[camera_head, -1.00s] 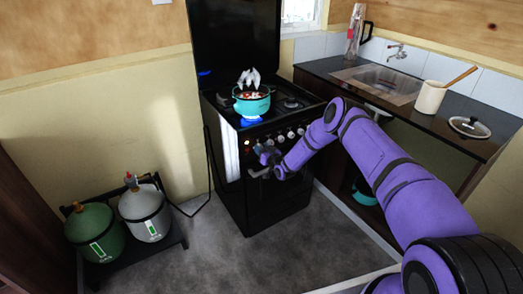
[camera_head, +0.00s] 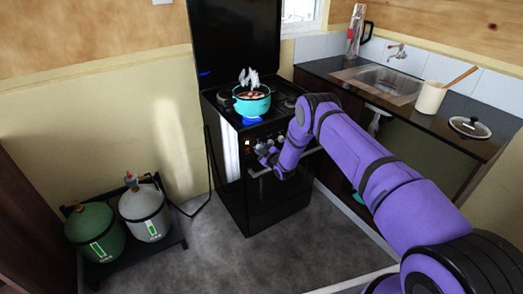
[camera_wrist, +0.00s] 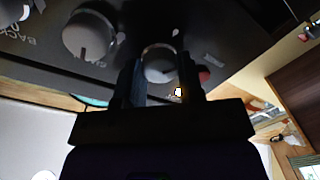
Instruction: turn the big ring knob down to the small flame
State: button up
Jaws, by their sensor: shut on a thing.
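The black stove (camera_head: 275,205) stands against the back wall, with a row of knobs along its front. A turquoise pot (camera_head: 252,106) with red food and rising steam sits on a burner with a blue flame (camera_head: 250,121) under it. My gripper (camera_head: 266,150) is at the left part of the knob row. In the wrist view my gripper (camera_wrist: 158,78) is shut on a round grey knob (camera_wrist: 158,63) between its fingers. I cannot read that knob's label. A neighbouring knob (camera_wrist: 90,36) stands free beside it, near lettering that reads BACK.
A red round part (camera_wrist: 203,75) is close beside one finger. The oven handle (camera_head: 308,151) runs below the knobs. Gas bottles (camera_head: 145,213) stand at left.

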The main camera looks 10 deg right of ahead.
jog(key=n, duration=0.3)
jog(key=shift+a+n, duration=0.1)
jog(key=shift+n, duration=0.2)
jog(key=shift+s+f+n+h, duration=0.1)
jog(key=shift+n+h, duration=0.2)
jog(key=shift+n, duration=1.5)
jog(key=o, duration=0.9)
jog(key=v, duration=1)
jog(key=shift+s, duration=0.35)
